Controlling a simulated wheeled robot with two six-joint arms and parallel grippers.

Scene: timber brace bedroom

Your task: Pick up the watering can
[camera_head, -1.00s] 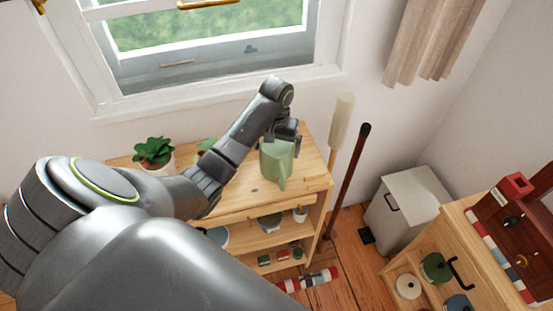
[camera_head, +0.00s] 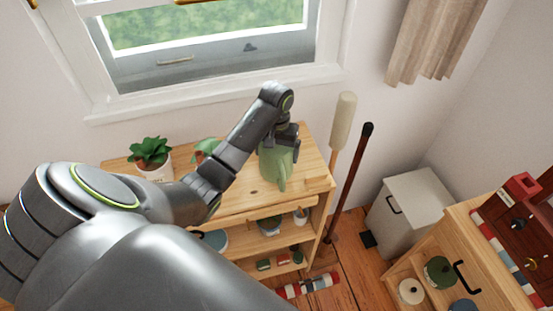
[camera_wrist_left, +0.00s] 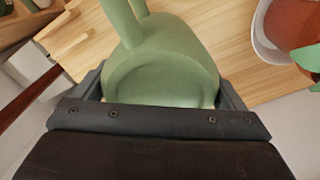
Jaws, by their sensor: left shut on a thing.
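The green watering can (camera_head: 274,169) is at the right end of the wooden shelf unit's top. Its spout side points toward the front. My left gripper (camera_head: 284,138) comes down over it from above and is shut on it. In the left wrist view the can (camera_wrist_left: 165,65) fills the space between the fingers of the left gripper (camera_wrist_left: 160,98). Whether the can's base touches the wood is hard to tell. My right gripper is not in view.
A potted plant (camera_head: 151,152) stands on the left of the wooden shelf unit (camera_head: 235,196). A window is behind. Two long-handled tools (camera_head: 349,178) lean on the wall to the right. A white bin (camera_head: 406,212) and another wooden cabinet (camera_head: 470,238) stand further right.

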